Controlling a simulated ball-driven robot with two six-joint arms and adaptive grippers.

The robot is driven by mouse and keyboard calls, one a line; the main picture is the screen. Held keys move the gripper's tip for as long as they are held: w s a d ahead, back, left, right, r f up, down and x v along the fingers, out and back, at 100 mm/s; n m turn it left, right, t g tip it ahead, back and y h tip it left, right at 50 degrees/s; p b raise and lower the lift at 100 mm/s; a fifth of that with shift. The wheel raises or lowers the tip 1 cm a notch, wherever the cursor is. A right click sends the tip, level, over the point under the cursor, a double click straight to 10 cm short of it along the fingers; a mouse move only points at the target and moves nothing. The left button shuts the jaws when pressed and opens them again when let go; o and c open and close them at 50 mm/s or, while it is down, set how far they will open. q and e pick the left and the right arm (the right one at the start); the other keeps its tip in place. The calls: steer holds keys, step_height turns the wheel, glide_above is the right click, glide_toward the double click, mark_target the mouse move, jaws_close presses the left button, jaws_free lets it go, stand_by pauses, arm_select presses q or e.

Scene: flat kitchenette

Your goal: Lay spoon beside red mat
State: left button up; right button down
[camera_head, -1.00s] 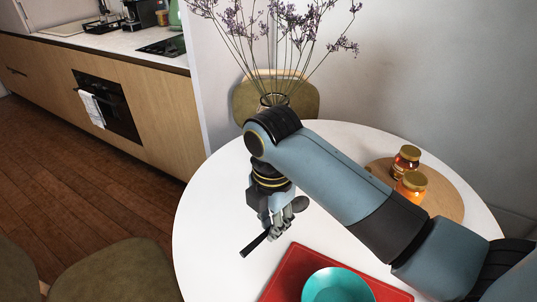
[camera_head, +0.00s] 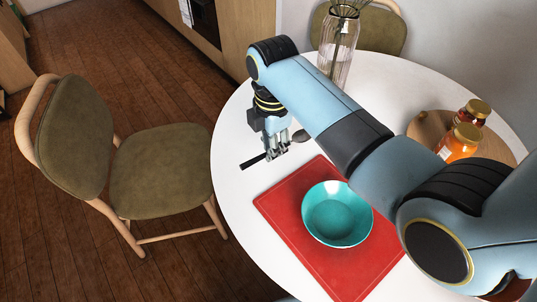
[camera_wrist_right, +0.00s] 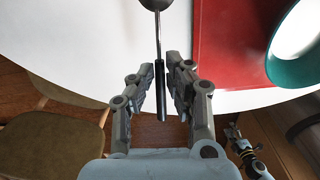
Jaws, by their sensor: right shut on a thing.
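The spoon has a dark handle (camera_head: 253,161) and a grey bowl (camera_head: 300,136). My right gripper (camera_head: 275,154) is shut on the spoon, over the white table to the left of the red mat (camera_head: 290,207). In the wrist view the spoon (camera_wrist_right: 160,75) runs between the fingers (camera_wrist_right: 160,85), its bowl pointing away, and the red mat (camera_wrist_right: 232,55) lies to its right. I cannot tell whether the spoon touches the table. My left gripper (camera_wrist_right: 237,138) shows small in the wrist view, beyond the table edge; its jaws are unclear.
A teal bowl (camera_head: 337,214) stands on the mat. A glass vase (camera_head: 339,48) stands at the back of the white round table (camera_head: 237,190). Two jars (camera_head: 459,143) stand on a round wooden board (camera_head: 425,128) at right. A green chair (camera_head: 160,170) is at the left.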

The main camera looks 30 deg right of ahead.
steer(key=shift+w+f, duration=0.6)
steer(key=shift+w, duration=0.35)
step_height(320, 180, down, 4)
steer(key=shift+b, duration=0.45)
arm_select(q)
steer(key=shift+s+d+f, duration=0.25)
steer(key=shift+s+f, duration=0.2)
steer(key=shift+f, duration=0.15)
steer(key=shift+w, duration=0.1)
arm_select(e)
steer(key=shift+f, duration=0.1)
steer(key=c, duration=1.3)
jaws_free()
